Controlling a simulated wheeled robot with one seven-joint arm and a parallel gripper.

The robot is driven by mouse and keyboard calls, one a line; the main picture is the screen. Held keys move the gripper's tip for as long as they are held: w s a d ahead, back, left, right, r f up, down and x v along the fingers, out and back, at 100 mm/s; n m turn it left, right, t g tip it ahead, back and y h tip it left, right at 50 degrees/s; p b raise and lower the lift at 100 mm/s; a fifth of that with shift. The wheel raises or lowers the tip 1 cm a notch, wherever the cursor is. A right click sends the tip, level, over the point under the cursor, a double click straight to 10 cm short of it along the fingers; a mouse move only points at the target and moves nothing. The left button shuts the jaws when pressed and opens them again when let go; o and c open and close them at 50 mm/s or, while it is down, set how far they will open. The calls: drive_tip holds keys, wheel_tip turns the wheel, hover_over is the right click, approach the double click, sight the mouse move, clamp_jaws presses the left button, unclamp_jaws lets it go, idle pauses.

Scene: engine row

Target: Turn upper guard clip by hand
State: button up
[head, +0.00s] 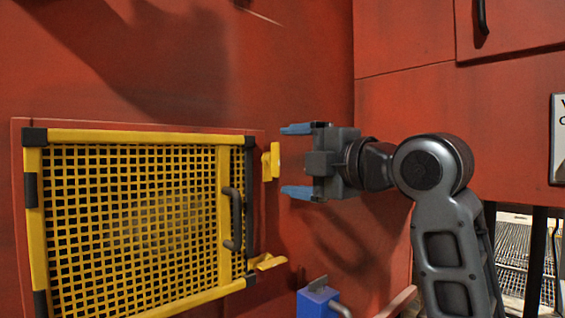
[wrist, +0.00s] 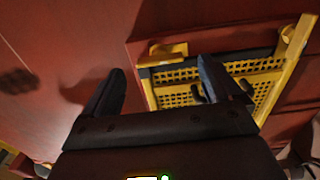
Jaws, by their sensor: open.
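The upper guard clip (head: 271,162) is a small yellow piece standing upright on the red wall, just right of the guard's upper right corner. It also shows in the wrist view (wrist: 165,51), ahead of the fingertips. My gripper (head: 296,160) is open and empty, immediately right of the clip in the head view, with its blue fingers one above the other. In the wrist view, my gripper (wrist: 160,70) has its dark fingers apart, with the clip's image between them. I cannot tell how far they are from it in depth. The yellow mesh guard (head: 222,170) lies flat against the wall.
A lower yellow clip (head: 268,262) sticks out at a slant by the guard's lower right. A dark handle (head: 233,220) stands out from the guard. A blue block with a grey bar (head: 318,302) is below my gripper. Bare red wall (head: 300,60) lies above.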

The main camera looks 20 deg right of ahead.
drive_tip(key=v, duration=0.3)
drive_tip(key=shift+s+d, duration=0.1)
drive_tip(key=shift+s, duration=0.2)
drive_tip(key=s+a+f+m+h+p, duration=0.15)
drive_tip(key=s+f+m, duration=0.35)
drive_tip(key=f, duration=0.5)
drive_tip(key=s+f+m+h, duration=0.2)
drive_tip(key=s+f+m, duration=0.3)
drive_tip(key=f, duration=0.6)
drive_tip(key=s+a+f+m+h+p, duration=0.1)
drive_tip(key=s+f+m+h, duration=0.15)
drive_tip(key=f+m, duration=0.6)
drive_tip(key=s+f+m+g+p, duration=0.1)
drive_tip(key=s+f, duration=0.2)
drive_tip(key=s, duration=1.1)
drive_tip(key=s+f+m+g, duration=0.1)
drive_tip(key=s+f+m, duration=0.1)
drive_tip(key=s, duration=1.3)
drive_tip(key=shift+s+f+p, duration=0.25)
drive_tip(key=shift+f+p, duration=0.1)
drive_tip(key=shift+f, duration=0.25)
